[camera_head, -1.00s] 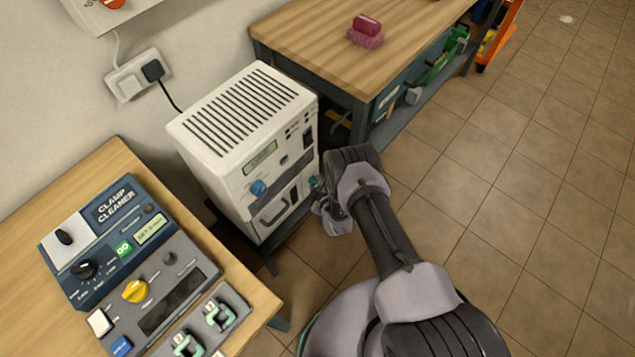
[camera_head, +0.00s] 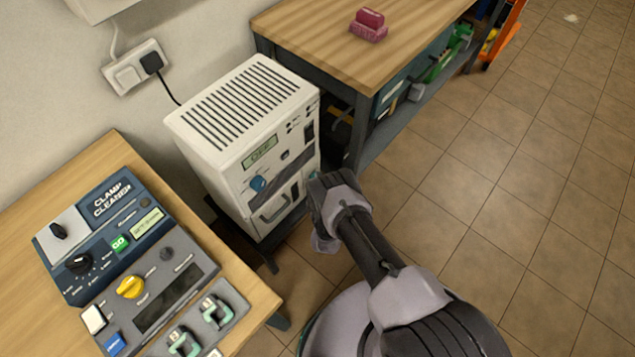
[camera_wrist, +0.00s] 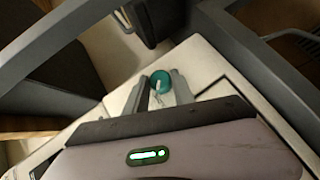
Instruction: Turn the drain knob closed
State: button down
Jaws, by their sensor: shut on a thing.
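The drain knob (camera_wrist: 160,80) is a small round teal knob on the pale unit, seen in the wrist view. My gripper (camera_wrist: 163,88) has its two grey fingers on either side of the knob and is shut on it. In the head view my gripper is at the lower right front of the white vented unit (camera_head: 222,165), and my wrist hides most of the knob there. A pale pointer mark shows on the knob, but its exact setting is hard to read.
A clamp cleaner panel (camera_head: 120,210) lies on the left wooden table.

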jog(key=c, duration=1.1)
grip_release()
jog(key=shift+o, duration=0.2)
jog(key=p+v, duration=0.7)
jog(key=v, duration=1)
jog(key=shift+s, duration=0.2)
jog(key=shift+r, duration=0.1)
